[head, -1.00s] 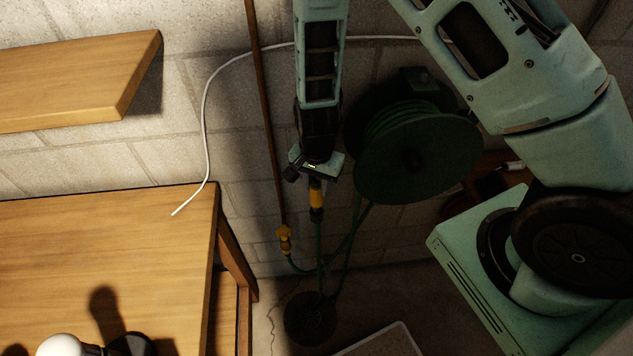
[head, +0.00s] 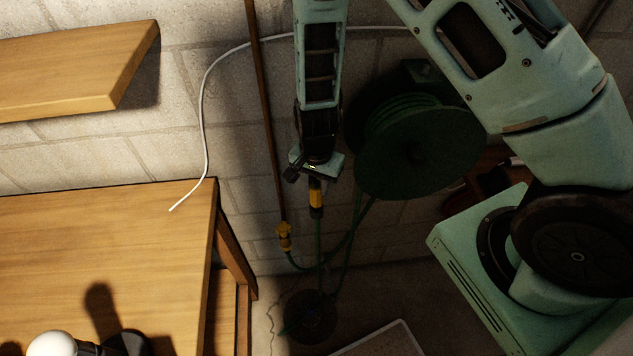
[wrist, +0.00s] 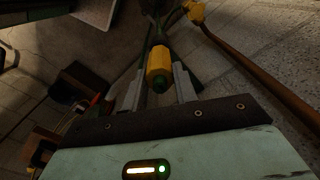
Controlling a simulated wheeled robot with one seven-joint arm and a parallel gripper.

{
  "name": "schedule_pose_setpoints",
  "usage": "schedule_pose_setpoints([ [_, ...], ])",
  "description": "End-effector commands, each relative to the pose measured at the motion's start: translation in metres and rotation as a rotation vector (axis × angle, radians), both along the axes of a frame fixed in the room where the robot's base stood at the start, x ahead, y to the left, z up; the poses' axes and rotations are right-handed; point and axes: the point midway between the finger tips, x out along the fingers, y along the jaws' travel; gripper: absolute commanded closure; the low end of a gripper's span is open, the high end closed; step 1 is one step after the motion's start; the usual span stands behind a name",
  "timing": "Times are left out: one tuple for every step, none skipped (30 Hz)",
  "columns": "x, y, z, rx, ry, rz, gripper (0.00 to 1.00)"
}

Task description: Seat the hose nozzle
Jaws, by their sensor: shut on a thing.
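The hose nozzle (head: 316,190) is yellow and dark, with a green hose running down from its lower end. My gripper (head: 315,178) is shut on it and holds it roughly upright in front of the block wall. In the wrist view the nozzle (wrist: 159,65) sits between the two fingers of my gripper (wrist: 160,88). The green hose reel (head: 415,148) hangs on the wall to the right of the gripper. A yellow fitting (head: 284,238) at the foot of a brown pipe is left of and below the nozzle, apart from it, with a hose joined to it.
A wooden table (head: 100,240) stands at the left, with a wooden shelf (head: 70,65) above it. A white cable (head: 205,120) hangs on the wall. A dark round floor piece (head: 310,315) lies below the nozzle, near a pale-edged tray (head: 385,342). The wall between pipe and reel is shadowed.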

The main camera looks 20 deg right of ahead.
Motion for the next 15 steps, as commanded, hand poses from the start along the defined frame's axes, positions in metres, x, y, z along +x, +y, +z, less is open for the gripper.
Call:
schedule_pose_setpoints([
  [0.000, 0.000, -0.003, 0.000, 0.000, 0.000, 0.94],
  [0.000, 0.000, -0.004, 0.000, 0.000, 0.000, 0.94],
  [0.000, 0.000, -0.005, 0.000, 0.000, 0.000, 0.94],
  [0.000, 0.000, -0.006, 0.000, 0.000, 0.000, 0.94],
  [0.000, 0.000, -0.006, 0.000, 0.000, 0.000, 0.94],
  [0.000, 0.000, -0.008, 0.000, 0.000, 0.000, 0.94],
  [0.000, 0.000, -0.009, 0.000, 0.000, 0.000, 0.94],
  [0.000, 0.000, -0.009, 0.000, 0.000, 0.000, 0.94],
  [0.000, 0.000, -0.011, 0.000, 0.000, 0.000, 0.94],
  [0.000, 0.000, -0.011, 0.000, 0.000, 0.000, 0.94],
  [0.000, 0.000, -0.012, 0.000, 0.000, 0.000, 0.94],
  [0.000, 0.000, -0.013, 0.000, 0.000, 0.000, 0.94],
  [0.000, 0.000, -0.014, 0.000, 0.000, 0.000, 0.94],
  [0.000, 0.000, -0.015, 0.000, 0.000, 0.000, 0.94],
  [0.000, 0.000, -0.016, 0.000, 0.000, 0.000, 0.94],
])
